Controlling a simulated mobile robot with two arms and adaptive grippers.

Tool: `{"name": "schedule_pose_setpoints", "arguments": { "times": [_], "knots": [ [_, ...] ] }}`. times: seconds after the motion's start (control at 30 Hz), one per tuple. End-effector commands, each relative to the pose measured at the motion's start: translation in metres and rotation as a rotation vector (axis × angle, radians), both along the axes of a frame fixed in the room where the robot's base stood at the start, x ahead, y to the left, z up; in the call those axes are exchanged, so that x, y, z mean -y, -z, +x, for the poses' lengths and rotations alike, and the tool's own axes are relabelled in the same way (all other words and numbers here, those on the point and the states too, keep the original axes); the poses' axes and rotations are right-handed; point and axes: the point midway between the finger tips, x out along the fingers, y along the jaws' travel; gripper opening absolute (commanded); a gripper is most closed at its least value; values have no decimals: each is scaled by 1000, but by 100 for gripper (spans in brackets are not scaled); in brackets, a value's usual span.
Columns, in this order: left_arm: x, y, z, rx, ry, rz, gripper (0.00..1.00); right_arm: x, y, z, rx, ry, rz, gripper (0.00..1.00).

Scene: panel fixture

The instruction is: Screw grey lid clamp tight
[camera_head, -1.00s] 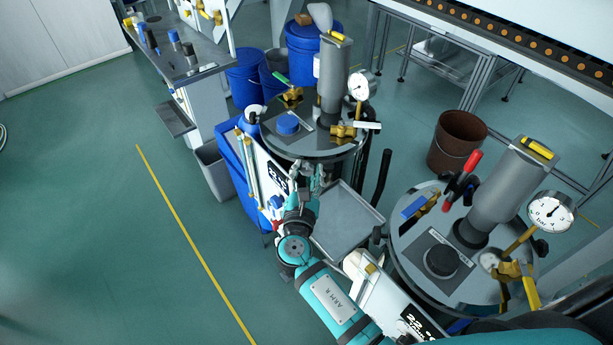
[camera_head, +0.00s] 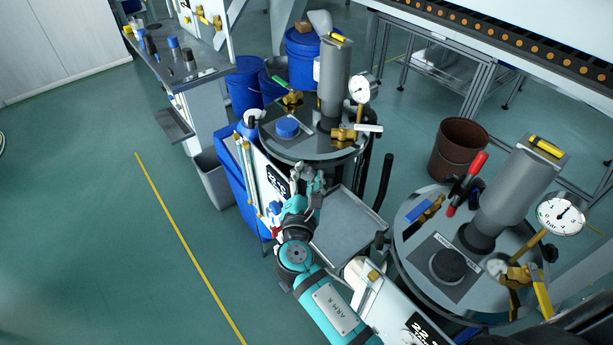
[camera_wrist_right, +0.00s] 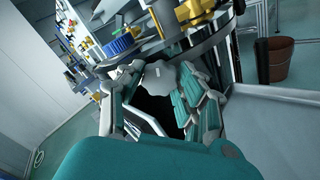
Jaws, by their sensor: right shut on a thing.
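My right gripper (camera_head: 309,178) reaches up to the front edge of the far vessel's round steel lid (camera_head: 280,151). In the right wrist view, its jointed fingers (camera_wrist_right: 160,100) are shut around the grey lid clamp (camera_wrist_right: 161,74), just below the lid's rim. The fingers hide much of the clamp, and I cannot tell how tight it is. In the head view the clamp is too small and covered to make out. The blue knob (camera_head: 287,127) on the lid also shows in the wrist view (camera_wrist_right: 120,43). My left gripper is not in view.
The lid carries a grey cylinder (camera_head: 333,80), a pressure gauge (camera_head: 359,90) and brass valves (camera_head: 343,133). A second lidded vessel (camera_head: 410,235) stands at right. A grey tray (camera_head: 350,228) lies between. A brown bucket (camera_head: 458,150) stands behind. The floor at left is clear.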

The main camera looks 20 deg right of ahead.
Motion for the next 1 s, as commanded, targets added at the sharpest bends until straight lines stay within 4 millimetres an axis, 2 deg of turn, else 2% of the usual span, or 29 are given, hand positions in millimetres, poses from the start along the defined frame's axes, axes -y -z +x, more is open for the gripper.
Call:
{"name": "schedule_pose_setpoints", "arguments": {
  "times": [0.07, 0.1, 0.23, 0.5, 0.63, 0.77, 1.0],
  "knots": [
    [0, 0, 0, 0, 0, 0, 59, 0, 0, 0, -1, 0, 1, 3],
    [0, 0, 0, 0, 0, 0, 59, 0, 0, 0, -2, 0, 0, 40],
    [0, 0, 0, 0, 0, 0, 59, 0, 0, 0, -2, 0, 0, 57],
    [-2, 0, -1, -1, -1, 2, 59, 0, 0, -1, 0, 0, -1, 59],
    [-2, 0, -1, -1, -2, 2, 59, -4, 1, -9, -3, -1, -1, 59],
    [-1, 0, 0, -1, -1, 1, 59, -14, 2, -29, -4, -2, 0, 59],
    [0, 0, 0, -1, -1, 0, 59, -35, 2, -76, -4, -1, 1, 59]
  ]
}}
